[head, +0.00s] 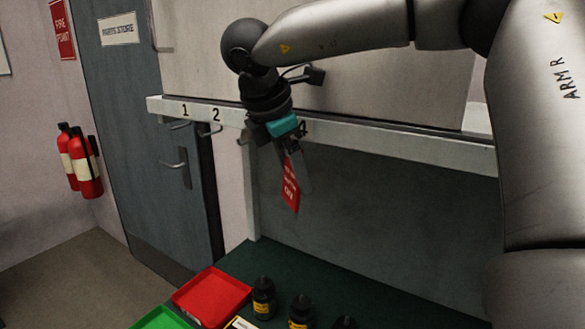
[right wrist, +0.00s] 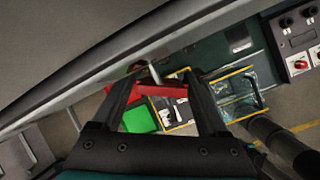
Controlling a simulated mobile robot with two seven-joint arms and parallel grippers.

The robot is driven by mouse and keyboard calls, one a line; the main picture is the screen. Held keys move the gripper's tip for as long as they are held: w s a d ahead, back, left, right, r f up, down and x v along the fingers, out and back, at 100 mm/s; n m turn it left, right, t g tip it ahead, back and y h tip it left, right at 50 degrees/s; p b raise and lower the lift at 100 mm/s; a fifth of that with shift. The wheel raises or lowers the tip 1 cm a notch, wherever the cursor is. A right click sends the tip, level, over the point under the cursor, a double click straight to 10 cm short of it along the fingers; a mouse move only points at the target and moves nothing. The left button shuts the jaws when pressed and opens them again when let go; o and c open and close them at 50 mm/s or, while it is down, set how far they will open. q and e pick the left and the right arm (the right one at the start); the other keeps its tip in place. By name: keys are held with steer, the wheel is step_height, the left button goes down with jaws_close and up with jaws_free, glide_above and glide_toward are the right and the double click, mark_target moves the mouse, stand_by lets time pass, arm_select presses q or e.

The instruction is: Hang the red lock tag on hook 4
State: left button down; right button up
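The red lock tag (head: 291,188) hangs tilted below my right gripper (head: 294,172), with white print on its face. In the right wrist view a red strip, seemingly the tag (right wrist: 165,91), spans the gap between the fingers of my right gripper (right wrist: 164,78). The gripper appears shut on it, in front of the pale hook rail (head: 400,140). The number 4 (head: 302,128) shows just beside the gripper. Hook 4 itself is hidden behind the gripper, so I cannot tell its distance from the tag. My left gripper is not in view.
Hooks under numbers 1 (head: 185,110) and 2 (head: 216,115) look empty. Another hook (head: 243,139) is left of the gripper. Below are a red tray (head: 212,297), a green tray (head: 158,319) and dark bottles (head: 263,298). A grey panel stands behind the rail.

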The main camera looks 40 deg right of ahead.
steer(key=o, duration=0.3)
steer(key=shift+r, duration=0.1)
